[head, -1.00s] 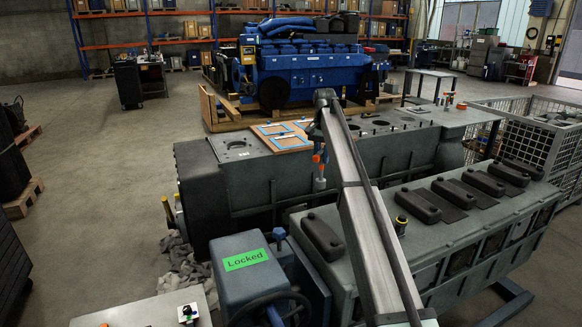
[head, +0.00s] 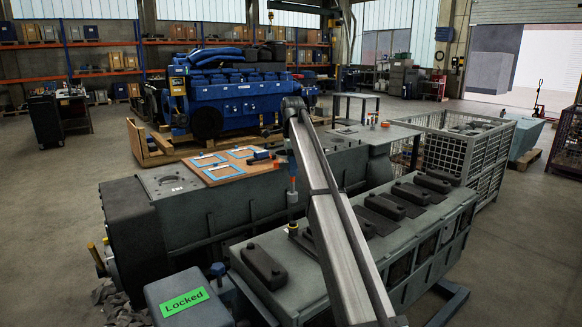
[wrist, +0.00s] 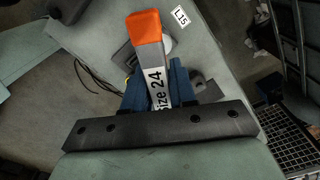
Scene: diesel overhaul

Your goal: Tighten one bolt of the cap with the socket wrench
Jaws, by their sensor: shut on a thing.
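My gripper (wrist: 158,88), with blue fingers, is shut on the socket wrench (wrist: 146,30). In the head view my gripper (head: 290,165) hangs beside the far grey engine block (head: 210,215), with the orange part of the wrench (head: 292,184) pointing down near the gap between the two blocks. The far block's top has round openings. I cannot make out the cap or its bolts for certain.
A wooden board with blue frames (head: 206,172) lies on the far block, left of my gripper. The near block (head: 350,260) carries several dark covers (head: 263,263). A mesh cage (head: 430,145) stands at right.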

